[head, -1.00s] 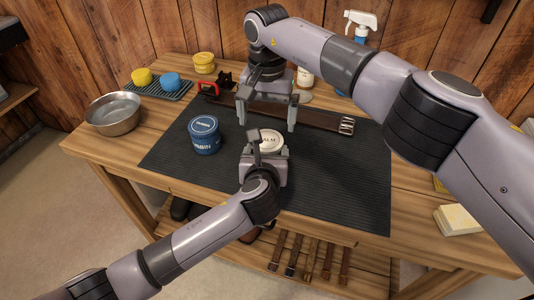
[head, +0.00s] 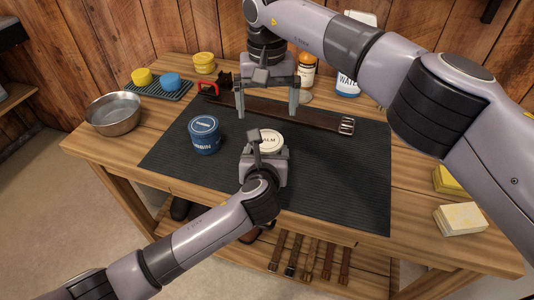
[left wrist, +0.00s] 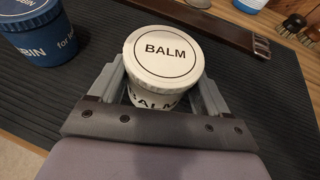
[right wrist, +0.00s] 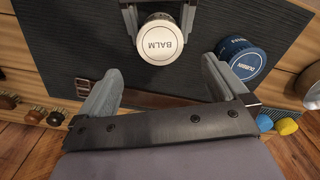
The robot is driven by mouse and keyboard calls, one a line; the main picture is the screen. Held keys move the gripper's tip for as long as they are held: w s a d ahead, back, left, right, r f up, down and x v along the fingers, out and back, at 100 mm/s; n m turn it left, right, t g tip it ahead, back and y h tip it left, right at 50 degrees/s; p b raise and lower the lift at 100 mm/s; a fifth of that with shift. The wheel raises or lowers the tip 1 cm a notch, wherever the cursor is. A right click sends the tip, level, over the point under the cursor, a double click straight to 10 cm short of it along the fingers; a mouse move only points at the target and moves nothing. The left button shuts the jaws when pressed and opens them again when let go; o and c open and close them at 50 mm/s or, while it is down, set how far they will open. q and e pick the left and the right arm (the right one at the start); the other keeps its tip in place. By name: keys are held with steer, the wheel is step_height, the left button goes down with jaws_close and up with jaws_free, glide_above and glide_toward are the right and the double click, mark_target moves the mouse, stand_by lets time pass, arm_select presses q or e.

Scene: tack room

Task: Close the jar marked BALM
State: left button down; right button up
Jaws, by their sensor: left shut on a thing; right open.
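The white BALM jar (left wrist: 157,92) stands upright on the dark mat, with a white lid marked BALM (left wrist: 165,50) on top. The lid looks level in the left wrist view; I cannot tell how tight it is. It also shows in the head view (head: 269,140) and right wrist view (right wrist: 160,40). My left gripper (head: 264,155) is shut on the jar's body, one finger on each side, below the lid. My right gripper (head: 267,105) is open and empty, above and behind the jar, fingers pointing down. Its fingers frame the jar from a distance in the right wrist view (right wrist: 155,85).
A blue jar marked DUBBIN (head: 205,135) stands on the mat (head: 335,180) left of the BALM jar. A leather strap (head: 310,116) lies behind. A metal bowl (head: 113,113), sponges (head: 171,79), and bottles (head: 347,80) stand around the edges. The mat's right side is clear.

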mark_target(267, 140)
step_height(267, 140, down, 8)
steer(key=shift+r, duration=0.1)
stand_by(0.4)
steer(key=c, duration=1.1)
steer(key=shift+m, duration=1.7)
steer(key=o, duration=1.1)
steer(key=shift+r, duration=2.25)
